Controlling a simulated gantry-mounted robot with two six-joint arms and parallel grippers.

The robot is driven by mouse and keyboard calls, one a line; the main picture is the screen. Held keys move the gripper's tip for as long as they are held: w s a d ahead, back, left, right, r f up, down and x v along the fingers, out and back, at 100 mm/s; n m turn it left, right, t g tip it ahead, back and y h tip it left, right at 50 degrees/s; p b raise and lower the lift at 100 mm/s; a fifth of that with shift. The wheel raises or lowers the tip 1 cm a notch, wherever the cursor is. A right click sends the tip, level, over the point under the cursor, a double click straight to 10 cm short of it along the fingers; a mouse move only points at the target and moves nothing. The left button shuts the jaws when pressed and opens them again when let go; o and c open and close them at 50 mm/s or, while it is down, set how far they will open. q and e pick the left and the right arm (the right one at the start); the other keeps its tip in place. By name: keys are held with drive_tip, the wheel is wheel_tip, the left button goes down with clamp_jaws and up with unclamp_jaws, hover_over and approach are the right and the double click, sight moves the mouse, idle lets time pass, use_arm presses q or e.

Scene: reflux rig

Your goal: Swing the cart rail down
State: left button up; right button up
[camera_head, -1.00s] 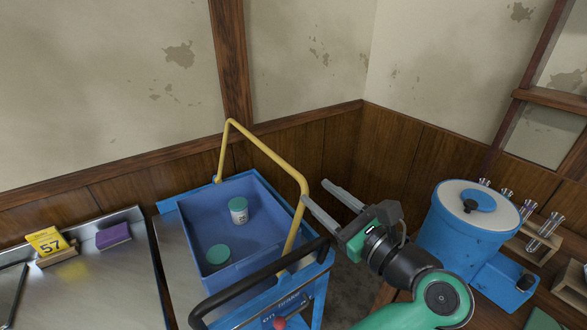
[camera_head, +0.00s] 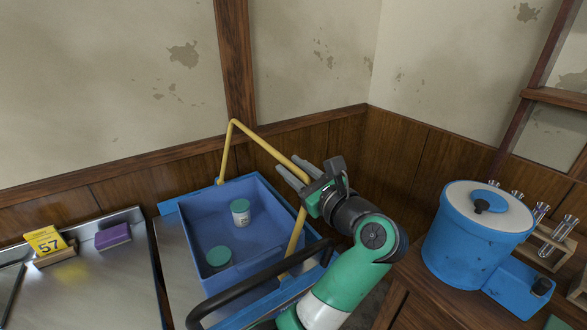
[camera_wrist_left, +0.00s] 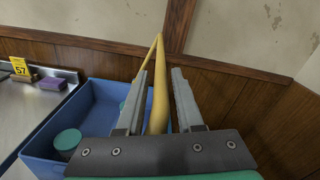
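The yellow cart rail (camera_head: 265,146) is a bent tube standing up over the blue cart, in the raised position. My left gripper (camera_head: 287,167) is at the rail's upper right part in the head view, with its fingers apart. In the left wrist view, the rail (camera_wrist_left: 159,95) runs between the two open fingers (camera_wrist_left: 160,95), nearer the left finger. I cannot tell whether either finger touches it. The blue cart tray (camera_head: 262,237) is below and left of the gripper. My right gripper is not in view.
The tray holds two green-lidded jars (camera_head: 240,213). A black cart handle (camera_head: 250,282) crosses in front. A steel table (camera_head: 100,290) with a yellow number card (camera_head: 43,240) and purple sponge (camera_head: 113,236) stands left. A blue tub (camera_head: 470,240) stands right. Wood-panelled walls close the back.

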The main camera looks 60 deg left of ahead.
use_arm(q)
clamp_jaws()
drive_tip(key=shift+f, duration=0.1)
idle(1.0)
